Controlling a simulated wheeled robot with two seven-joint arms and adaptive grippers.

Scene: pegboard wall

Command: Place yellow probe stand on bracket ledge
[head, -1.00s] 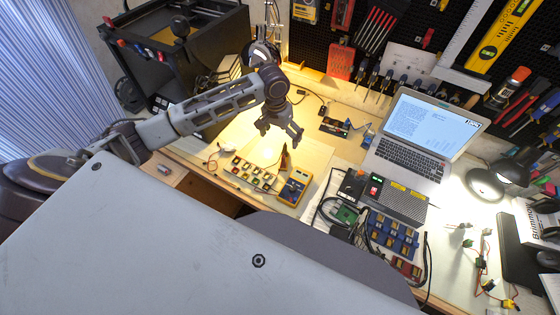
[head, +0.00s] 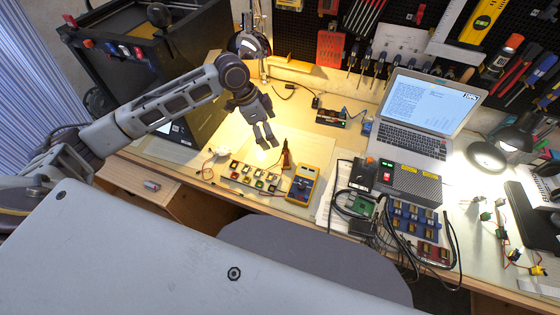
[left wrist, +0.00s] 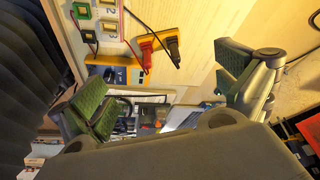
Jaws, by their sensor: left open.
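The yellow probe stand seems to be the small yellow-orange block (left wrist: 160,39) in the left wrist view, with a red and a black probe at it. In the head view only the dark red probe (head: 286,154) beside the yellow multimeter (head: 303,184) shows clearly. My left gripper (head: 265,146) is open and empty, above the bench and just left of the probe. In the left wrist view its fingers (left wrist: 165,85) are wide apart, with the stand beyond them. The bracket ledge seems to be the yellowish ledge (head: 292,72) below the pegboard. My right gripper is not in view.
A tray of small numbered parts (head: 251,178) lies left of the multimeter. A lamp (head: 248,44) stands by the ledge's left end. A black power unit (head: 410,184) and a laptop (head: 415,140) are to the right. The bench between multimeter and ledge is mostly clear.

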